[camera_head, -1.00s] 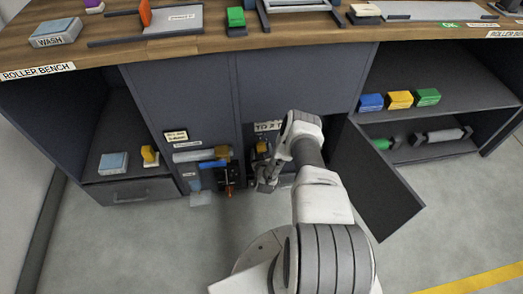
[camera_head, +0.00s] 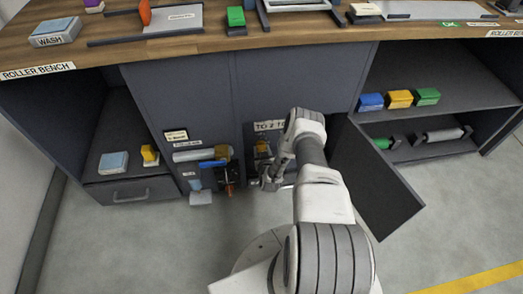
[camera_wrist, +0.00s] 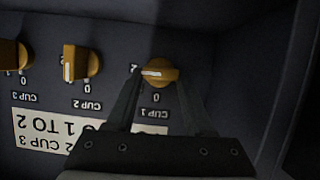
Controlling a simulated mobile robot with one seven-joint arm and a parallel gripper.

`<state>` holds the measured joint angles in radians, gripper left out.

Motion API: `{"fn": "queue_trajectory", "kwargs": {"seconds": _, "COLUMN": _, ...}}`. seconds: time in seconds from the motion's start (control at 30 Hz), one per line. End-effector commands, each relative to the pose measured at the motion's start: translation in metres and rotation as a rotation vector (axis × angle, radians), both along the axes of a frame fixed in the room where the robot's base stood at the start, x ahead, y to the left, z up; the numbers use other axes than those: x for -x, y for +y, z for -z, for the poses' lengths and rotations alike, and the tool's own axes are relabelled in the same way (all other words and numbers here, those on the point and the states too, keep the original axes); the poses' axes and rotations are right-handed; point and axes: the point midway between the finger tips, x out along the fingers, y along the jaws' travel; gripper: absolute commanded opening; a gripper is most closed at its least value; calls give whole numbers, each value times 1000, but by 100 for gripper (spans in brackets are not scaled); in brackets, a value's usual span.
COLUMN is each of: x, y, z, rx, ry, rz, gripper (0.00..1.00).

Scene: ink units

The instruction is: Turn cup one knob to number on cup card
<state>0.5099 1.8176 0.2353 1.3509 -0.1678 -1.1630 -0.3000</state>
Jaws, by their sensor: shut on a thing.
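The cup one knob (camera_wrist: 160,73) is yellow-orange with a white pointer and sits above the upside-down "CUP 1" label in the wrist view. My gripper (camera_wrist: 160,85) is shut on this knob, a finger on each side. The knob's pointer lies roughly level, toward the left of the wrist view. The cup card (camera_wrist: 75,137) is a white strip on the panel, upside down and partly hidden by my gripper; "1 TO 2" is readable. In the head view the card (camera_head: 270,126) is above the opening, and my gripper (camera_head: 268,183) is inside that opening, partly hidden by my arm.
The cup 2 knob (camera_wrist: 81,63) and cup 3 knob (camera_wrist: 12,55) stand left of the held knob in the wrist view. An open door (camera_head: 375,180) stands right of my arm.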

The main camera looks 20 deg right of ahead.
Motion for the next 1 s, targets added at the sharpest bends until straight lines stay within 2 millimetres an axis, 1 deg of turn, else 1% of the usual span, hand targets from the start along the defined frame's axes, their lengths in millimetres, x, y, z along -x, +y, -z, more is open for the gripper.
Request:
{"fn": "queue_trajectory", "kwargs": {"seconds": 0.2, "x": 0, "y": -1, "z": 0, "rx": -60, "ry": -15, "rz": 1, "gripper": 0}}
{"fn": "queue_trajectory", "kwargs": {"seconds": 0.47, "x": 0, "y": -1, "z": 0, "rx": -62, "ry": -16, "rz": 0, "gripper": 0}}
{"fn": "queue_trajectory", "kwargs": {"seconds": 0.5, "x": 0, "y": -1, "z": 0, "rx": -62, "ry": -16, "rz": 0, "gripper": 58}}
{"fn": "queue_trajectory", "kwargs": {"seconds": 0.63, "x": 0, "y": -1, "z": 0, "rx": -60, "ry": -16, "rz": 1, "gripper": 81}}
{"fn": "queue_trajectory", "kwargs": {"seconds": 0.67, "x": 0, "y": -1, "z": 0, "rx": -61, "ry": -16, "rz": 0, "gripper": 82}}
{"fn": "queue_trajectory", "kwargs": {"seconds": 1.0, "x": 0, "y": -1, "z": 0, "rx": -60, "ry": -16, "rz": 0, "gripper": 82}}
